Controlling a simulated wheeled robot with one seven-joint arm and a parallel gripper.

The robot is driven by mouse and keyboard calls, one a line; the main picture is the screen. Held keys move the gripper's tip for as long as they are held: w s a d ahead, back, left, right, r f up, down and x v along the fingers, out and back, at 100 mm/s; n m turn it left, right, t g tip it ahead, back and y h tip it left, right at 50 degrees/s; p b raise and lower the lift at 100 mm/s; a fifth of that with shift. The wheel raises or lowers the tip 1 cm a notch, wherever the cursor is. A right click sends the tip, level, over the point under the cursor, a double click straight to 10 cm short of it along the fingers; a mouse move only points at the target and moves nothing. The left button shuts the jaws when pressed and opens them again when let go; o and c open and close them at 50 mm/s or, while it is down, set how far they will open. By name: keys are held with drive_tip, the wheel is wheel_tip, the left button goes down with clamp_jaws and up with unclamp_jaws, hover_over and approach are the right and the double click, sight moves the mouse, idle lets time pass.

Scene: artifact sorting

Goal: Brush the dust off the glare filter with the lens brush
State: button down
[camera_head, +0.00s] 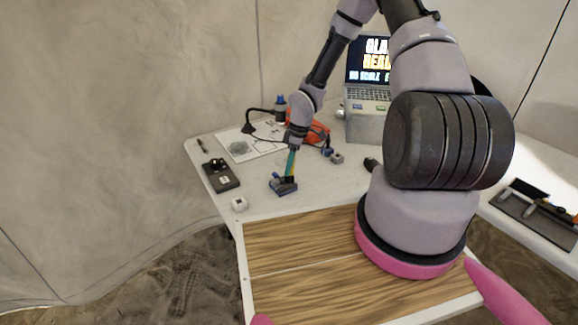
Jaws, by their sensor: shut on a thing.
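My gripper (297,134) is over the left part of the white table, pointing down. It is shut on a slim teal and yellow thing (291,163), which looks like the lens brush. Its dark lower end is at or just above a small blue-grey block (283,187); I cannot tell whether they touch. A round grey, see-through disc (238,147) lies on a white sheet to the left and may be the glare filter. Any dust is too small to tell.
A black box (220,175) and a small white cube (239,204) are at the left edge. A blue-capped bottle (280,108), a red-orange object (318,133) and a laptop (368,78) stand behind. A dark tray (535,212) is at right. Wooden boards (300,245) in front are clear.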

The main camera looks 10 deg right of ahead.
drive_tip(key=shift+w, duration=0.15)
drive_tip(key=shift+w+a, duration=0.35)
drive_tip(key=shift+w, duration=0.45)
drive_tip(key=shift+s, duration=0.1)
drive_tip(key=shift+s+d, duration=0.35)
drive_tip(key=shift+s, duration=0.55)
drive_tip(key=shift+w, duration=0.1)
drive_tip(key=shift+w+a, duration=0.35)
drive_tip(key=shift+w, duration=0.55)
drive_tip(key=shift+s, duration=0.1)
drive_tip(key=shift+s+d, duration=0.15)
drive_tip(key=shift+s, duration=0.25)
